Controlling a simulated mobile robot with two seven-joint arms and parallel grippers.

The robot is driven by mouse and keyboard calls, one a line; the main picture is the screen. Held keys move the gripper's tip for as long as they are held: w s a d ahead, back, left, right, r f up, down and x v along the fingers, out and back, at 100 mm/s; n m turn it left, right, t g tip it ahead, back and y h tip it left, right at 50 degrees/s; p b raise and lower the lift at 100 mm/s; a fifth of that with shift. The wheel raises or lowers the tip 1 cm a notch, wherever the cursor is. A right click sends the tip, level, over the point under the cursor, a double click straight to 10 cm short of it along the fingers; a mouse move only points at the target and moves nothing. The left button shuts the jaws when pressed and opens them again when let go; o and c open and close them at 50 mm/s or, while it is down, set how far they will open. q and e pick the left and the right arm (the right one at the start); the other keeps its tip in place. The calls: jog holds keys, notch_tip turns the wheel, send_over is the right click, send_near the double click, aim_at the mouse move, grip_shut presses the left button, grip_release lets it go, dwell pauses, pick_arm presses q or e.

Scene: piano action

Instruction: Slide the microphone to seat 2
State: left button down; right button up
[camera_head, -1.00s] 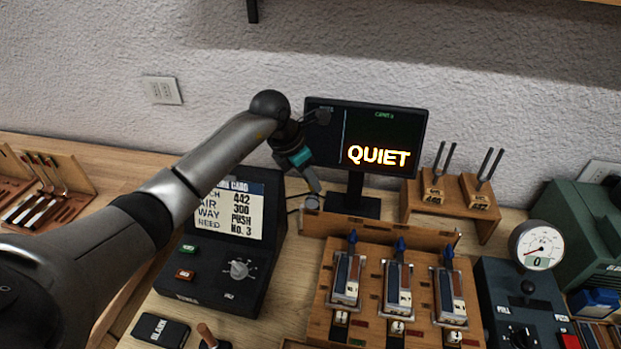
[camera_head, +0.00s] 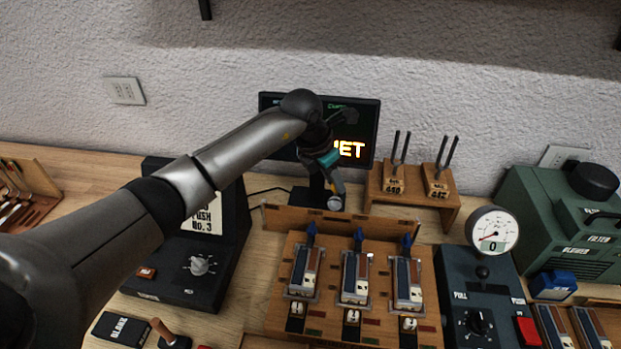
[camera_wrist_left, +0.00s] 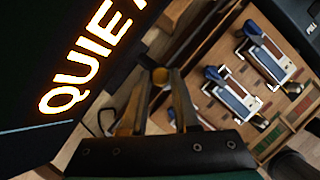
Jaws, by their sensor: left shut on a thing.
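The microphone (camera_head: 335,203) shows as a small pale round end at the tip of my left gripper (camera_head: 333,190), which is shut on it; my gripper hides most of it. In the left wrist view my gripper's fingers (camera_wrist_left: 160,84) close around its round end (camera_wrist_left: 160,76). The wooden rack (camera_head: 268,318) has three seats side by side, each with a blue-topped unit: left (camera_head: 303,268), middle (camera_head: 356,278) and right (camera_head: 408,284). In the head picture the microphone is behind the rack, between the left and middle units. My right gripper is out of view.
The monitor (camera_head: 270,104) reading QUIET stands close behind my left gripper. A stand with two tuning forks (camera_head: 412,200) is to the right. A black console (camera_head: 181,277) is left, partly under my arm. A gauge (camera_head: 493,231) and a green machine (camera_head: 545,230) are farther right.

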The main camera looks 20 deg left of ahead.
pick_arm(q)
jog(key=w+d+b, duration=0.1)
jog(key=d, duration=0.5)
jog(key=shift+w, duration=0.3)
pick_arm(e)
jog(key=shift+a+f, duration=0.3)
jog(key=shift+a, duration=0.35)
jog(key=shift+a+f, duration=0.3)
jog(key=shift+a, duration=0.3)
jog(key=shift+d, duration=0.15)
pick_arm(q)
jog(key=c, duration=0.7)
grip_release()
jog(key=shift+o, duration=0.2)
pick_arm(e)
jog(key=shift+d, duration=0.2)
pick_arm(q)
jog(key=v, duration=1.5)
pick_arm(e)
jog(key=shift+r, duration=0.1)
